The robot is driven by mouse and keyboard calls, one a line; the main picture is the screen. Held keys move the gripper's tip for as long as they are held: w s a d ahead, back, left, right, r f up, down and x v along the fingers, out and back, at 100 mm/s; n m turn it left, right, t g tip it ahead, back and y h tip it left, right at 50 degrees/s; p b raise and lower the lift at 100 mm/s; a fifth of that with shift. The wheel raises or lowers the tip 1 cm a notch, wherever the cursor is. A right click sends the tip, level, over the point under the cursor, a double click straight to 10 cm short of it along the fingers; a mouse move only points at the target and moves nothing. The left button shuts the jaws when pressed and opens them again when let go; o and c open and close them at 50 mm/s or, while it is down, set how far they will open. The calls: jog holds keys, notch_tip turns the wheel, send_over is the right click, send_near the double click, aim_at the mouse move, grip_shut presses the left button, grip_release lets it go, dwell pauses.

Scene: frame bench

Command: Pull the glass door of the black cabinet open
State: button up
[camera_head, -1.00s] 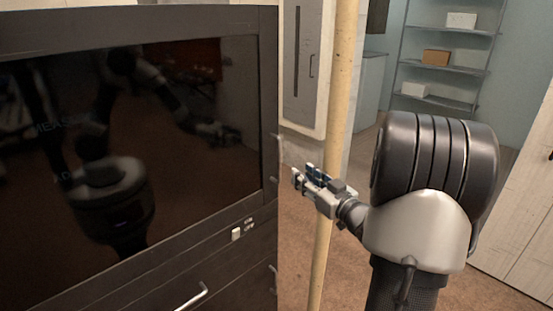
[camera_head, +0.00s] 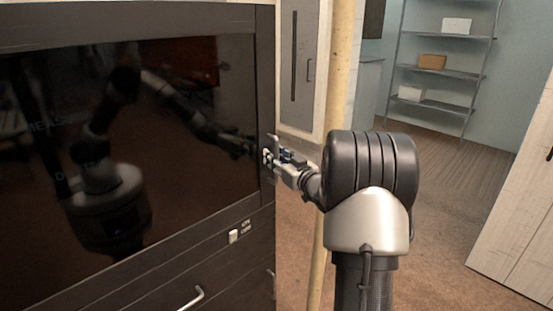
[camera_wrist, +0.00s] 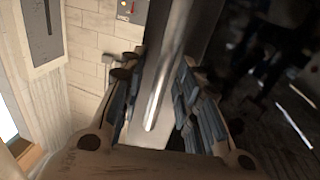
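The black cabinet (camera_head: 150,18) fills the left of the head view. Its dark glass door (camera_head: 120,130) looks shut and reflects my arm. My gripper (camera_head: 269,158) is at the door's right edge, coming from the right. In the wrist view the silver bar handle (camera_wrist: 167,75) runs between the two fingers of my gripper (camera_wrist: 157,92). The fingers are apart on either side of the handle, with a gap visible on the left. I cannot tell whether the right pads touch it. The handle is mostly hidden by my gripper in the head view.
Below the door are a small white switch (camera_head: 234,236) and a drawer handle (camera_head: 191,298). A pale yellow post (camera_head: 338,70) stands close behind my gripper. A shelf rack (camera_head: 440,70) is at the back right. Open floor (camera_head: 440,240) lies to the right.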

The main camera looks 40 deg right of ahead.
grip_shut()
dwell(0.7)
